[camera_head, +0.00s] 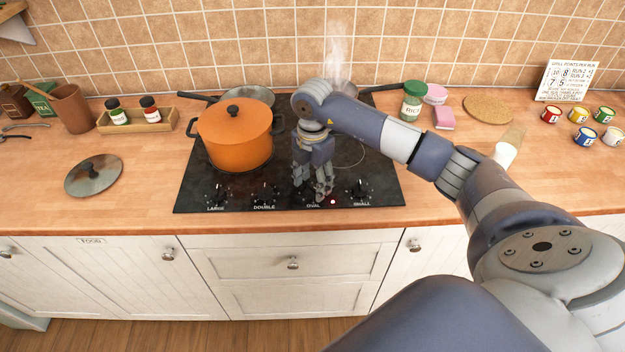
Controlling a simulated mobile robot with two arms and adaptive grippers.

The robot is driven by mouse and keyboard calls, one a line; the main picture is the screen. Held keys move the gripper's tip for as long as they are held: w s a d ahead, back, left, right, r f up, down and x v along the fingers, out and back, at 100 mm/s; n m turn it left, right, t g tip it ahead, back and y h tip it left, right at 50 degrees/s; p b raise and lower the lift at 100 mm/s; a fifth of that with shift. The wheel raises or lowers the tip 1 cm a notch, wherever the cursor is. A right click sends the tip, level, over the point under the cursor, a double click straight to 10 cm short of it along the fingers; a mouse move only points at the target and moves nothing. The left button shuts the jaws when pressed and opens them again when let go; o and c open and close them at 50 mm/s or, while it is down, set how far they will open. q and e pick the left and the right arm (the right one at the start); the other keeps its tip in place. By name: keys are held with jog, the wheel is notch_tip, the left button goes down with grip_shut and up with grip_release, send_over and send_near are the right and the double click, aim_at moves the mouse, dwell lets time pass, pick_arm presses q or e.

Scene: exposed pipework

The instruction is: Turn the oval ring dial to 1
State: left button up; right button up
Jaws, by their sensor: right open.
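My right gripper (311,192) points down over the front of the black cooktop (190,203), just above the printed word OVAL. Its fingers are apart. The oval ring dial is largely hidden by the fingers, so its setting and any contact cannot be made out. A small red light (333,202) shows to the right of the OVAL label. The dials marked LARGE (217,193), DOUBLE (265,192) and SMALL (361,188) stand in the same row. My left gripper is not in view.
A large orange pot (235,138) stands on the cooktop left of my gripper. Pans sit behind it, and steam (337,55) rises at the back. A glass lid (93,175) lies on the left counter. A green-lidded jar (412,103) and paint tins (585,138) are to the right.

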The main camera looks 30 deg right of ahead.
jog(key=shift+f, duration=0.45)
jog(key=shift+c, duration=0.2)
jog(key=c, duration=1)
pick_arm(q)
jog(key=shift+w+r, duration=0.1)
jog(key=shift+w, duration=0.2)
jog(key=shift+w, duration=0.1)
